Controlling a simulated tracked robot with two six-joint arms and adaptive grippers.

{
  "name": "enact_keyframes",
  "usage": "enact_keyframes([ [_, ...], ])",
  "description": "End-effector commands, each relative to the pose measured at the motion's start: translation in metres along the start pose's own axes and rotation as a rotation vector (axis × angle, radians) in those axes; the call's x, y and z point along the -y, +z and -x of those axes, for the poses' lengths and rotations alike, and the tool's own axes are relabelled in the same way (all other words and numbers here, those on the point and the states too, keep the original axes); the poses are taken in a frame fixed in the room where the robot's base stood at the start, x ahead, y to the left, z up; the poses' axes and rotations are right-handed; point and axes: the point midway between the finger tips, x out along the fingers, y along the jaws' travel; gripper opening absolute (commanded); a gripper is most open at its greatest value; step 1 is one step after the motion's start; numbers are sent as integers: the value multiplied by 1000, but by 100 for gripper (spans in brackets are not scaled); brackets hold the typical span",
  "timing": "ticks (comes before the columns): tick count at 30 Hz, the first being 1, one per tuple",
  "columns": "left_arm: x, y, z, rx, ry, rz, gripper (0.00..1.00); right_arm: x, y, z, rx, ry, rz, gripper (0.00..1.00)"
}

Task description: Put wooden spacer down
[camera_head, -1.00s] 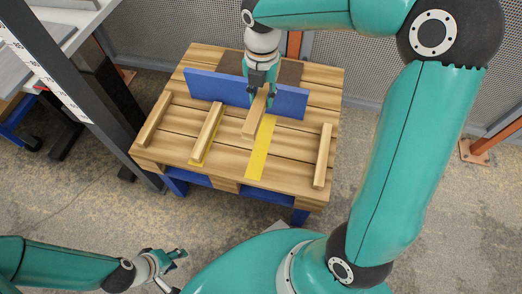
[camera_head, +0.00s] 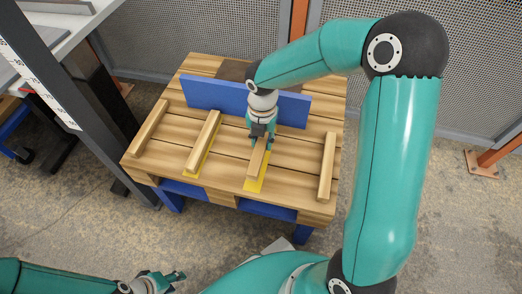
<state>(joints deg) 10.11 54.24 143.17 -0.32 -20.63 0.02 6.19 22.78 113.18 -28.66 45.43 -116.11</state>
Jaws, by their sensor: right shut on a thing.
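The wooden spacer (camera_head: 258,163) is a light wooden bar held in my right gripper (camera_head: 262,145), which is shut on its far end and points down. The spacer lies along and over a yellow strip (camera_head: 254,185) on the wooden pallet top (camera_head: 221,176), covering much of the strip. I cannot tell whether it touches the surface. A similar bar (camera_head: 203,137) lies on another yellow strip to the left. My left gripper (camera_head: 172,280) is at the bottom left, away from the pallet, empty with its fingers apart.
A blue board (camera_head: 215,96) stands on edge across the pallet behind the spacer. More wooden bars lie at the left (camera_head: 148,127) and right (camera_head: 327,165) of the pallet. A dark post (camera_head: 75,105) stands at the left, and a mesh fence (camera_head: 440,75) runs behind.

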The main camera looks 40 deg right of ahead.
Motion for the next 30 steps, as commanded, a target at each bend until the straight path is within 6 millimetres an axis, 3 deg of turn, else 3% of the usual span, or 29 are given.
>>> enact_keyframes([
  [1, 3, 0, -7, 0, 0, 0, 40, 0, -1, -14, -3, -2, 1, 0],
  [6, 7, 0, -18, 0, 0, 0, 40, 0, -1, -41, -3, -2, 0, 0],
  [19, 7, 0, -19, 0, 0, 0, 40, 0, 0, -46, -1, 0, 1, 0],
  [20, 7, 0, -18, 0, 0, 0, 40, 0, 0, -45, -1, 0, 1, 35],
  [21, 7, 0, -18, 0, 0, 0, 40, 0, 0, -45, -1, 0, 1, 42],
  [24, 7, 0, -18, 0, 0, 0, 40, -1, 0, -45, -1, 0, 1, 56],
  [30, 7, 0, -18, 0, 0, 0, 40, -1, -1, -45, -1, 0, 1, 56],
])
